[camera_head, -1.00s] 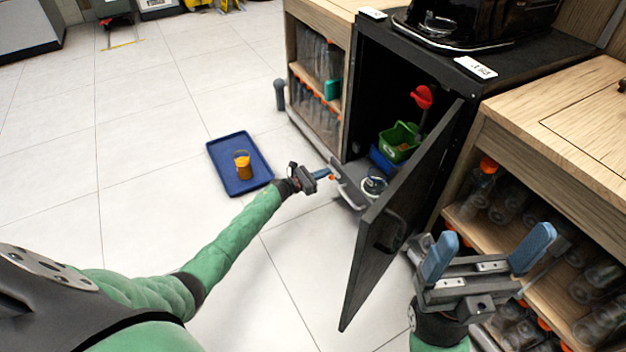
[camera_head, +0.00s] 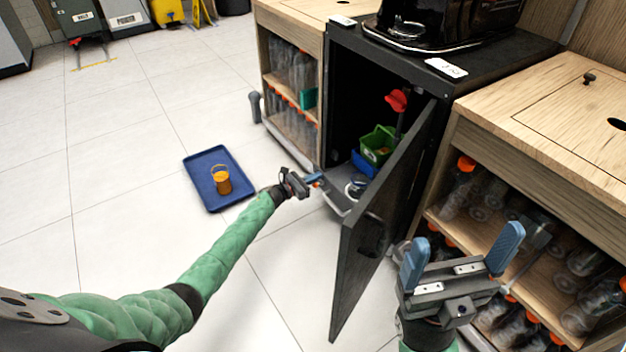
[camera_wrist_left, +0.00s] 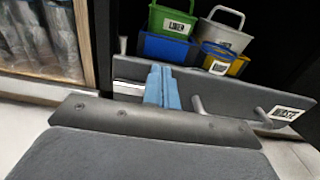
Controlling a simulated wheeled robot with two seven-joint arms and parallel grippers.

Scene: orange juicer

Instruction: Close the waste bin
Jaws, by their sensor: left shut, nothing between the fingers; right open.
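The waste bin is a pull-out drawer at the bottom of the black cabinet. Its grey front (camera_head: 337,200) sticks out of the opening in the head view. In the left wrist view the drawer front (camera_wrist_left: 225,94) carries a WASTE label and a bar handle. My left gripper (camera_head: 320,178) is shut and empty at the left part of this front. In the left wrist view its blue fingers (camera_wrist_left: 163,88) overlap the panel; whether they touch it I cannot tell. My right gripper (camera_head: 459,255) is open and empty, in front of the right-hand shelf.
The black cabinet door (camera_head: 375,235) stands open, between my grippers. Green (camera_head: 377,144) and blue (camera_head: 363,163) containers sit inside the cabinet. A blue tray (camera_head: 203,185) with an orange container (camera_head: 222,181) lies on the floor at left. Wooden shelf units flank the cabinet.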

